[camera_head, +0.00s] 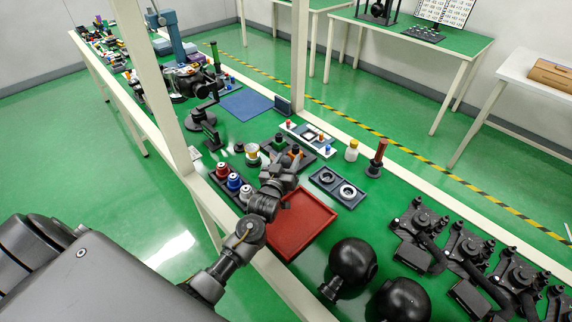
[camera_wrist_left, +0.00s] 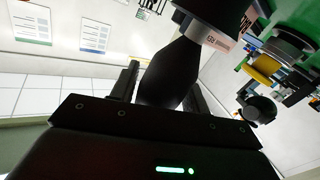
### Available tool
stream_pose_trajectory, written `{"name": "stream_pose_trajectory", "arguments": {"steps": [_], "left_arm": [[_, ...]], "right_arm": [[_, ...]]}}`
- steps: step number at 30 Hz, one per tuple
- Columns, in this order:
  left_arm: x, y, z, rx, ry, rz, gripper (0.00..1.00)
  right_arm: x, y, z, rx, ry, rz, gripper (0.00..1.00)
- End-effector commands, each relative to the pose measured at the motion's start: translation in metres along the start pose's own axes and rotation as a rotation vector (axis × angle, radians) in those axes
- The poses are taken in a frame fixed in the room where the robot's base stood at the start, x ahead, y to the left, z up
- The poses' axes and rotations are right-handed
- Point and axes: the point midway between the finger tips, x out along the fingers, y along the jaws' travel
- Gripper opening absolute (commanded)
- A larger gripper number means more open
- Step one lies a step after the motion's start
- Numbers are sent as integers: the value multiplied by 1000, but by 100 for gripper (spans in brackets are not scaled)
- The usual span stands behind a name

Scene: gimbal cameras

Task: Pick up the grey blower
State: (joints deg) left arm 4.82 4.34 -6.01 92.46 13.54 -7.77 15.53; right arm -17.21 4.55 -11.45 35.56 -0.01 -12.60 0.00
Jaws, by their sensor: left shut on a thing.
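My left gripper (camera_head: 288,168) is over the table beside the red tray, at a dark rack holding small items. In the left wrist view its two dark fingers (camera_wrist_left: 166,88) stand on either side of a dark, tapered, bulb-like body, which I take to be the grey blower (camera_wrist_left: 172,72). The gripper is shut on it. In the head view the gripper hides most of the blower, and I cannot tell whether it is clear of the rack. My right gripper is not in view.
The empty red tray (camera_head: 302,222) lies right of my left arm. Red, blue and white-capped bottles (camera_head: 233,181) stand left of it. A tray with two rings (camera_head: 338,188), black spheres (camera_head: 352,262) and dark mechanical units (camera_head: 420,220) are to the right. A white upright frame post (camera_head: 155,85) stands left.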

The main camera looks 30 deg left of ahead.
Motion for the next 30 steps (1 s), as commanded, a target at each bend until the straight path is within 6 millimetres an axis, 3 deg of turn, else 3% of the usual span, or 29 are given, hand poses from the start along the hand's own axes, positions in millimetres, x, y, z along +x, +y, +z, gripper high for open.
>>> {"name": "stream_pose_trajectory", "arguments": {"steps": [5, 10, 20, 24, 30], "left_arm": [[0, 2, -9, -1, 3, 0, 21], [0, 7, -31, -1, 6, 1, 21], [-51, 16, -90, -2, 6, 2, 21], [-87, 16, -103, -2, 2, 1, 21], [-121, 16, -120, -1, 2, 0, 21]], "right_arm": [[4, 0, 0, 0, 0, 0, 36], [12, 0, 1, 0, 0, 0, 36], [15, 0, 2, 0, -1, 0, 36], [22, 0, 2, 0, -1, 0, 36], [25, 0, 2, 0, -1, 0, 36]]}}
